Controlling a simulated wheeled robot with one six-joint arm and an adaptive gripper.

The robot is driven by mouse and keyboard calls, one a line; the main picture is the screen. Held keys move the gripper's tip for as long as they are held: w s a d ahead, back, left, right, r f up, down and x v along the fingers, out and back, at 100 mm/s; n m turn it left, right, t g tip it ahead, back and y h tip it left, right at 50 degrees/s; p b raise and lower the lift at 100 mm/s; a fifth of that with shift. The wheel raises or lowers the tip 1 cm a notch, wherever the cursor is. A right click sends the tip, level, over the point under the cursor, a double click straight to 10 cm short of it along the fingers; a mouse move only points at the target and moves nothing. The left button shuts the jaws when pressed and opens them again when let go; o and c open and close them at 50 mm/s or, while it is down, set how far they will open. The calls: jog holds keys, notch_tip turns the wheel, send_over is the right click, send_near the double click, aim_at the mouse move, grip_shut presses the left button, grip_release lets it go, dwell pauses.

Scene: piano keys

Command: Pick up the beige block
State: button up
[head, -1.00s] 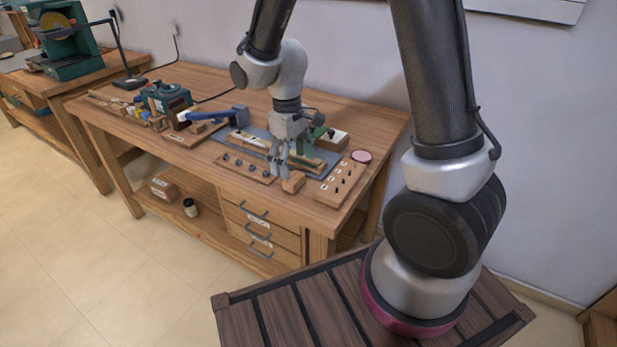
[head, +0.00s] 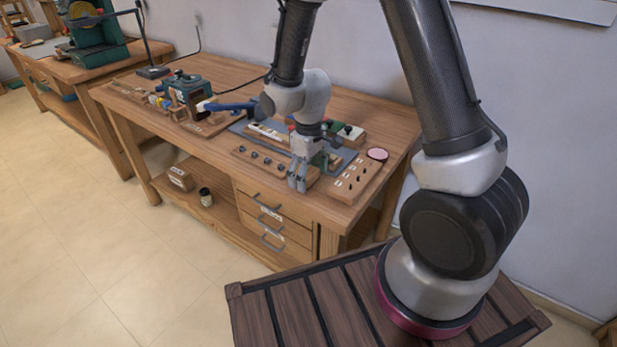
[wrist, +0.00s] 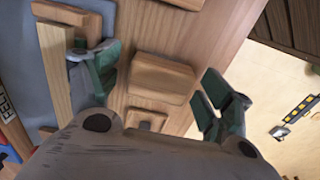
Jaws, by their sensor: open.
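The beige block (wrist: 160,82) shows in the wrist view as a small wooden block on the bench top, between the two fingers of my gripper (wrist: 161,72). My gripper is open, with one finger to each side of the block and a visible gap on each side. I cannot tell how far the fingertips are above the bench. In the head view my gripper (head: 298,184) points down at the front edge of the workbench, and its fingers hide the block.
The workbench (head: 225,155) holds a board with several dark knobs (head: 262,160), a board with pegs (head: 355,180) and a pink disc (head: 377,154). In the wrist view a long wooden bar (wrist: 55,70) lies close beside the left finger. The bench edge is right of the block.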

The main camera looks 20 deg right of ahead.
jog(key=c, duration=1.1)
notch_tip(320, 180, up, 10)
jog(key=shift+r, duration=0.1)
jog(key=shift+o, duration=1.3)
jog(key=c, duration=0.3)
